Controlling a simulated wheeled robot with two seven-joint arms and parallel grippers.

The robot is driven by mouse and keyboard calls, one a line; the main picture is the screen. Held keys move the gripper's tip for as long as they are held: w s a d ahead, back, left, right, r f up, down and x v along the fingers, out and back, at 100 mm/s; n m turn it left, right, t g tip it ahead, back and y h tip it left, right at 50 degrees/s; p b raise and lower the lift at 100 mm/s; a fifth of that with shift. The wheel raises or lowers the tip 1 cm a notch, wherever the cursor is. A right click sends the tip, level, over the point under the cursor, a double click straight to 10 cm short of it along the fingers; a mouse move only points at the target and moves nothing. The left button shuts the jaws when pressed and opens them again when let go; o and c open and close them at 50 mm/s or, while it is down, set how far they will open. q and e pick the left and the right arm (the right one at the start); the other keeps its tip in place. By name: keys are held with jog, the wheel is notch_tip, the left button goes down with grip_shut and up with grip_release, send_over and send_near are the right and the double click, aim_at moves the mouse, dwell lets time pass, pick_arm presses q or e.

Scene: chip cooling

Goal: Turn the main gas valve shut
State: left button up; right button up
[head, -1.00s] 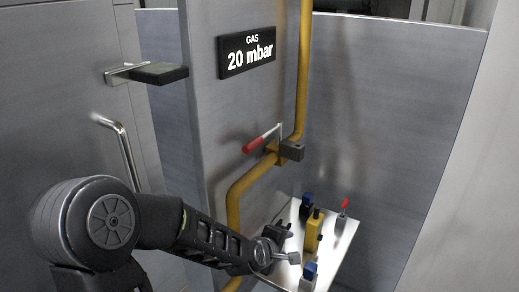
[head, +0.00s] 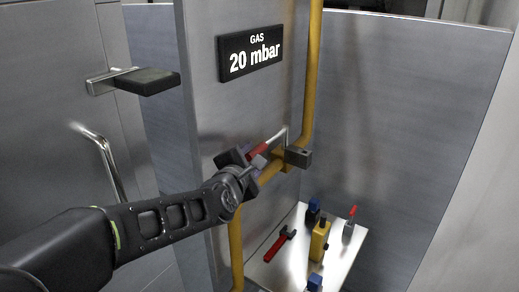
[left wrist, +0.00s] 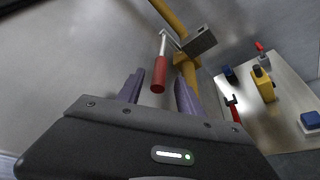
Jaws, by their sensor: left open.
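The main gas valve's red-gripped lever (head: 262,147) sticks out toward the lower left from its fitting on the yellow gas pipe (head: 310,80). In the left wrist view the red handle (left wrist: 159,75) points down into the space between my two fingertips. My left gripper (head: 245,165) is open around or just short of the handle's free end; I cannot tell whether a finger touches it. The left wrist view shows both fingers (left wrist: 160,92) apart, one on each side of the handle's end. My right gripper is not in view.
A grey block (head: 298,157) sits beside the valve. A sign (head: 250,53) reads "GAS 20 mbar". Below, a metal shelf (head: 345,262) carries a red-handled tool (head: 275,248), a yellow device (head: 320,241) and blue-topped items. A door handle (head: 105,165) is at left.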

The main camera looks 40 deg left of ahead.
aim_at(260, 150)
pick_arm(q)
jog(key=p+x, duration=0.1)
jog(key=x, duration=0.6)
jog(key=shift+w, duration=0.15)
grip_shut()
dwell(0.3)
dwell(1.0)
